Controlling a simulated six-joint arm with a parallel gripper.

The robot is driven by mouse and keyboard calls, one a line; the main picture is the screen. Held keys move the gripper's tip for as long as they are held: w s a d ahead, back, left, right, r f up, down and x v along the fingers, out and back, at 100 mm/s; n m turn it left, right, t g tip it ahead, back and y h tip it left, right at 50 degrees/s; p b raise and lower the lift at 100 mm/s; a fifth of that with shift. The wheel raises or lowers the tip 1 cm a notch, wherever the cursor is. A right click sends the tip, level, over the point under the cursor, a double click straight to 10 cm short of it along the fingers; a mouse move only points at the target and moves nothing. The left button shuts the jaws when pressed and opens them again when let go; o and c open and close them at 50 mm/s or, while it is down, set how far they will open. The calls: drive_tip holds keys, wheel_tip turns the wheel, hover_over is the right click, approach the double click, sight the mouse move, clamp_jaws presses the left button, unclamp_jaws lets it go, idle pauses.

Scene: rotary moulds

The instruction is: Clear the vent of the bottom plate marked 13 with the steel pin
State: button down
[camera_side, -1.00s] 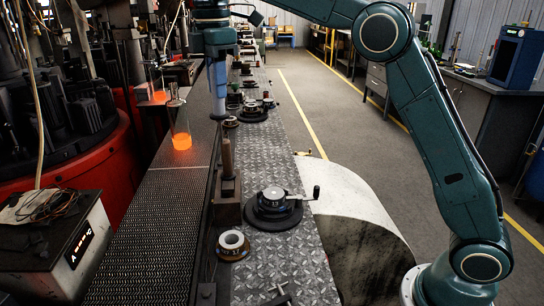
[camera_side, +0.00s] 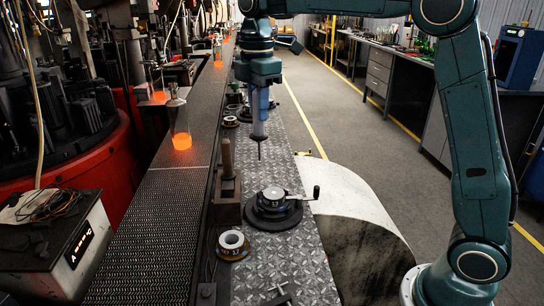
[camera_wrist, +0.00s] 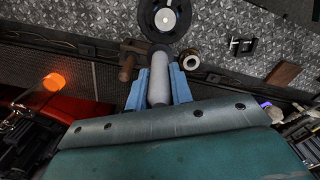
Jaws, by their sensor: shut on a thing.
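My gripper (camera_side: 260,112) is shut on the grey handle of the steel pin (camera_side: 259,150), which points straight down. The pin tip hangs above and slightly behind the plate in the side view, apart from it. In the wrist view the blue fingers (camera_wrist: 160,84) clasp the handle; the pin's tip is hidden. The vent is too small to make out.
A brown upright handle (camera_side: 227,158) stands in a block left of the plate. A white ring on a brown base (camera_side: 232,241) lies in front of it. More round bases stand farther back. A glowing orange bottle (camera_side: 181,140) stands on the conveyor at left.

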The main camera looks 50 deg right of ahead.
drive_tip(key=s+d+f, duration=0.2)
drive_tip(key=shift+s+f, duration=0.2)
drive_tip(key=shift+s, duration=0.2)
drive_tip(key=shift+f, duration=3.65)
idle(0.8)
wheel_tip(320, 180, up, 7)
idle(1.2)
drive_tip(key=shift+w+a+r, duration=0.1)
drive_tip(key=shift+r, duration=0.1)
idle(0.4)
